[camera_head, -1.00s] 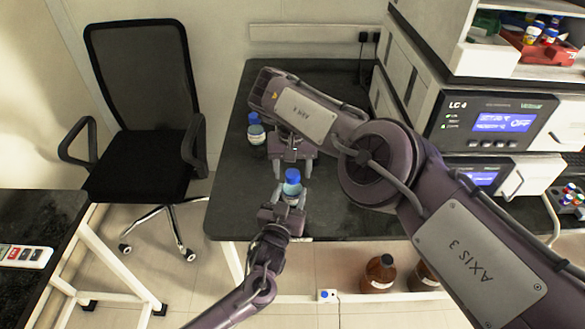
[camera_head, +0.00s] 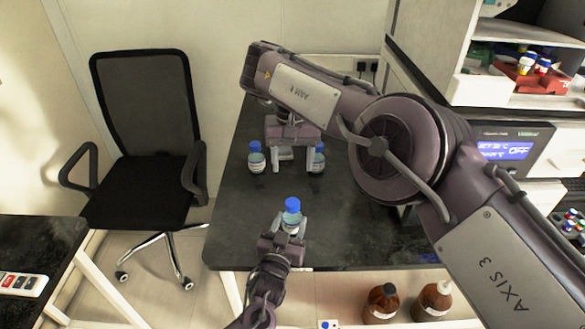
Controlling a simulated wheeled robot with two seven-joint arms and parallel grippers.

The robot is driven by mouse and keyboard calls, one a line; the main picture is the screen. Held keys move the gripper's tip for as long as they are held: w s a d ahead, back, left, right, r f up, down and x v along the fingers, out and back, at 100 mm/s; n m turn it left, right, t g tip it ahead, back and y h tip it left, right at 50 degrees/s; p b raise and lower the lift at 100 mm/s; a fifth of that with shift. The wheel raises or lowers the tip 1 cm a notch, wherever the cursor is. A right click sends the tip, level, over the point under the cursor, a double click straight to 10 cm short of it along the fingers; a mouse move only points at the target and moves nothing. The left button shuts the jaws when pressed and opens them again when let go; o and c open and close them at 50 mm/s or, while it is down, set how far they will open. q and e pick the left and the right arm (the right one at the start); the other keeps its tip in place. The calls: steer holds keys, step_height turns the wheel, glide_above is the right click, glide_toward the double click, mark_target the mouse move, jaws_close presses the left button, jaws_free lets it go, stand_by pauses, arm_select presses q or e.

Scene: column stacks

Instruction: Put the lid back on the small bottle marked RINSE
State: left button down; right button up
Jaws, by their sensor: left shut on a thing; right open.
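My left gripper (camera_head: 292,226) is shut on a small clear bottle (camera_head: 291,217) and holds it upright near the table's front edge. A blue lid (camera_head: 292,204) sits on top of this bottle. Whether it is seated fully cannot be seen, and no label on it can be read. My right gripper (camera_head: 292,168) is open, farther back over the table, with its fingers apart and clear of the held bottle. Two other blue-topped bottles stand near it, one to its left (camera_head: 257,160) and one at its right finger (camera_head: 318,160). Their labels are too small to read.
The dark table (camera_head: 235,225) is clear at the front left and front right. An instrument stack (camera_head: 500,135) stands at the right. Brown bottles (camera_head: 381,302) stand below the table. An office chair (camera_head: 145,150) is at the left. A small pale thing (camera_head: 286,153) shows between my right fingers.

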arm_select(q)
steer(key=c, duration=0.6)
jaws_free()
steer(key=v, duration=0.7)
steer(key=shift+s+a, duration=0.1)
steer(key=shift+s, duration=0.25)
